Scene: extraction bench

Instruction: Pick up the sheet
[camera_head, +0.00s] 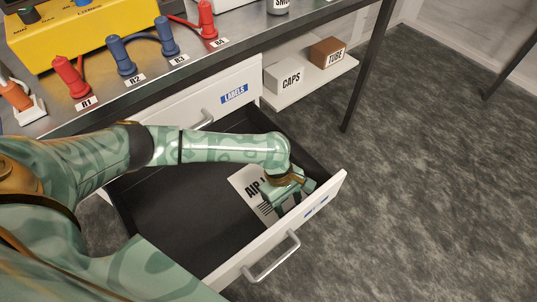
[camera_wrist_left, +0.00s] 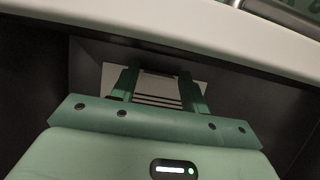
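The sheet (camera_head: 242,182) is white with black print beginning "AIP" and dark bars. It lies in the open drawer (camera_head: 165,215), near the drawer's front and right wall. My left gripper (camera_head: 283,206) reaches down into the drawer over the sheet's right part and hides some of it. In the left wrist view the two fingers (camera_wrist_left: 159,75) stand apart, with the sheet (camera_wrist_left: 157,96) showing between and beyond them. Whether the fingertips touch the sheet cannot be told. My right gripper is not in view.
The drawer front with its handle (camera_head: 272,262) rises close beside my gripper. A closed drawer marked LABELS (camera_head: 234,94) is behind. The bench top holds a yellow device (camera_head: 85,35) and red and blue plugs. CAPS (camera_head: 290,78) and TUBE (camera_head: 327,52) boxes sit on a shelf.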

